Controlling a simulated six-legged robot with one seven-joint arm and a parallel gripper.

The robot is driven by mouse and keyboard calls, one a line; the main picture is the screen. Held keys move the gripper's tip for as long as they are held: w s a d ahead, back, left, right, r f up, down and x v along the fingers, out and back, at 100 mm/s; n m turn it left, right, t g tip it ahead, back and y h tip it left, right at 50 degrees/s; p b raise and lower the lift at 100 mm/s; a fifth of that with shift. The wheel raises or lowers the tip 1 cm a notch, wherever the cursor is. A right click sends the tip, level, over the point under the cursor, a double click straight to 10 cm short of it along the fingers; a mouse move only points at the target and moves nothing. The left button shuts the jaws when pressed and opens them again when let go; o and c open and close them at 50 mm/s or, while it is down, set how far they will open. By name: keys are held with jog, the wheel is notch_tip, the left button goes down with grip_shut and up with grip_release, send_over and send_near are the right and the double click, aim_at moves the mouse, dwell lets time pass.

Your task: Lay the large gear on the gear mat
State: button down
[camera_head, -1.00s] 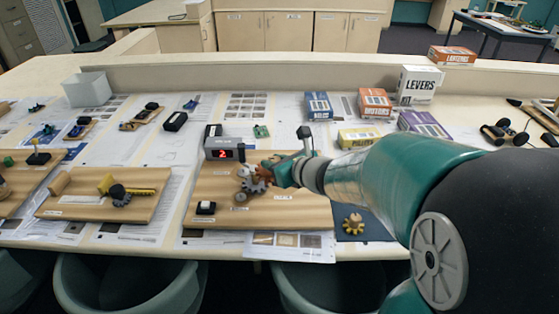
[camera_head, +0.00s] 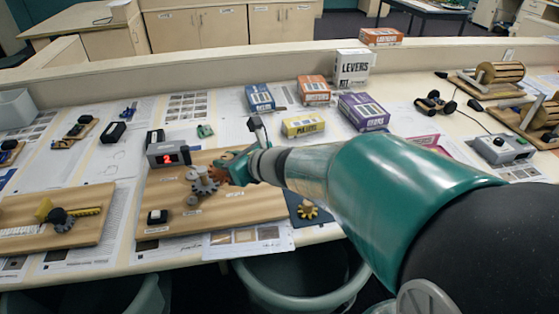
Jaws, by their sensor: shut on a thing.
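The large gear (camera_head: 207,187) is dark grey and toothed, with a pale peg at its middle. It is at the wooden gear board (camera_head: 262,205), above or on it; I cannot tell which. My gripper (camera_head: 217,175) reaches in from the right and is shut at the gear's right side. Its fingers partly hide the gear, and the exact grip is too small to see clearly. The dark blue gear mat (camera_head: 318,201) lies right of the board, partly hidden by my arm. A small brass-yellow gear (camera_head: 307,211) lies on it.
A counter box with a red "2" (camera_head: 168,156) stands at the board's back left. A small grey gear (camera_head: 192,200) is near the large one. A yellow box (camera_head: 303,125) and a purple box (camera_head: 363,111) stand behind my arm. The table's front edge is close to the mat.

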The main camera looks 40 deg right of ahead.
jog(key=s+d+f, duration=0.1)
jog(key=s+d, duration=0.2)
jog(key=d, duration=0.6)
jog(key=s+d+f, duration=0.2)
jog(key=s+d, duration=0.1)
jog(key=d, duration=0.7)
jog(key=shift+n+y, duration=0.4)
jog(key=w+d+f, duration=0.2)
jog(key=w, duration=0.1)
jog(key=w+d+f, duration=0.2)
jog(key=w+f, duration=0.1)
jog(key=w, duration=0.1)
jog(key=w+d+f, duration=0.2)
jog(key=w+f, duration=0.1)
jog(key=shift+w+d+f, duration=0.15)
jog(key=shift+w+d, duration=0.1)
jog(key=shift+w+d+f, duration=0.2)
jog(key=shift+w+f, duration=0.15)
jog(key=shift+f, duration=0.1)
jog(key=shift+w+d+f, duration=0.15)
jog(key=shift+f, duration=1.55)
jog(key=shift+f, duration=0.2)
jog(key=c, duration=1.1)
grip_release()
jog(key=shift+c, duration=0.2)
